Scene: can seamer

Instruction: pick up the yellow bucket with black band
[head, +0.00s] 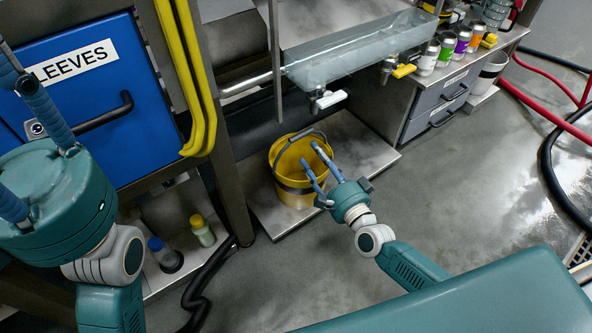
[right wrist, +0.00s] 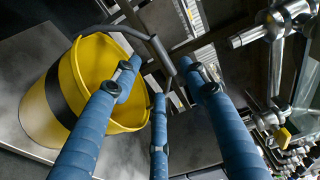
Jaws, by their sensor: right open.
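The yellow bucket (head: 282,161) with a black band (head: 292,187) stands upright on a low metal shelf (head: 345,150) below a glass trough. Its dark bail handle is raised over the rim. My right gripper (head: 315,159) is open at the bucket's right rim, its blue fingers reaching over the opening. In the right wrist view the bucket (right wrist: 45,115) is at the left. The handle (right wrist: 157,50) shows near the fingertips of my right gripper (right wrist: 157,78), not gripped. My left gripper (head: 35,150) is at the left edge, partly cut off and away from the bucket.
The glass trough (head: 350,50) with taps hangs above the bucket. A rack post (head: 225,150) with yellow hoses stands left of it. Two small bottles (head: 202,230) sit on a low shelf. A counter with several cans (head: 429,57) is at the right. Floor in front is clear.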

